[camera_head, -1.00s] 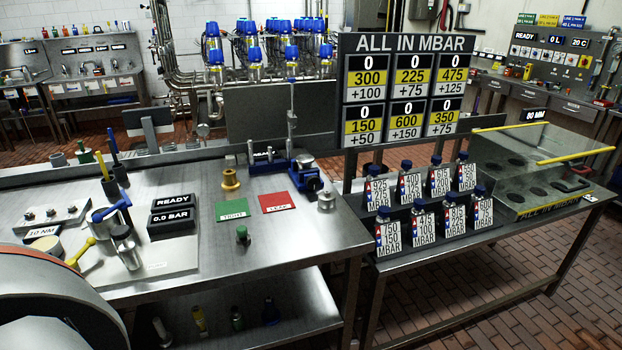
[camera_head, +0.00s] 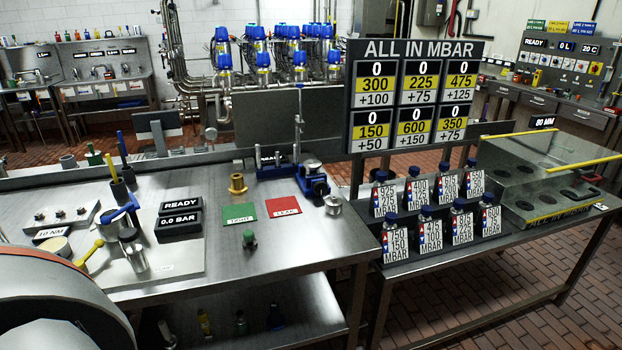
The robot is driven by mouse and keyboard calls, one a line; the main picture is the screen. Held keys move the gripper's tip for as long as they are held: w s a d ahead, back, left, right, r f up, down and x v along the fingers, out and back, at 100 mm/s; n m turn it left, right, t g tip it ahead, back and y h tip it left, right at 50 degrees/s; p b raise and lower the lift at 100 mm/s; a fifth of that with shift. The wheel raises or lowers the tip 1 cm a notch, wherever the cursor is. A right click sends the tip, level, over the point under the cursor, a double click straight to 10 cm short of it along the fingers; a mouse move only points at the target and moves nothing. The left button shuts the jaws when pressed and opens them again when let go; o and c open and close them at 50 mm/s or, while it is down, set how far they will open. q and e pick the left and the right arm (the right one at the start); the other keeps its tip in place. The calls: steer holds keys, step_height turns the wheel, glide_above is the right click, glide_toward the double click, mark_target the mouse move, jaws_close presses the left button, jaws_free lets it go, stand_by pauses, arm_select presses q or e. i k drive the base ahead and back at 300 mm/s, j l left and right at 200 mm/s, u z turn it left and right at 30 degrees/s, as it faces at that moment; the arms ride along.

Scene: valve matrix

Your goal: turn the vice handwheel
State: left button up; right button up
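Neither of my grippers is in view. On the steel bench (camera_head: 230,275), a blue device with a round metal top (camera_head: 312,178) stands near the back right corner. A second clamp-like fixture (camera_head: 128,238) with a blue lever and metal cylinders stands on a plate at the left. No handwheel shows clearly enough for me to tell which of these is the vice. Two black displays (camera_head: 180,212) beside the left fixture read READY and 0.0 BAR. A 10 NM label (camera_head: 50,233) is further left.
A green mat (camera_head: 239,213) and a red mat (camera_head: 283,207) lie on the bench, with a brass part (camera_head: 237,184) and a green-topped part (camera_head: 249,239) nearby. A second table on the right holds labelled bottles (camera_head: 429,234) and a metal tray (camera_head: 562,160). Brick floor (camera_head: 575,315) is open at right.

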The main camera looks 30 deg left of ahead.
mark_target(320, 188)
steer(key=u, duration=0.65)
steer(key=i+l+u, duration=0.1)
steer(key=u, duration=0.25)
steer(key=l+u, duration=0.35)
steer(key=i+l+u, duration=0.1)
steer(key=l+u, duration=0.7)
steer(key=l, duration=0.4)
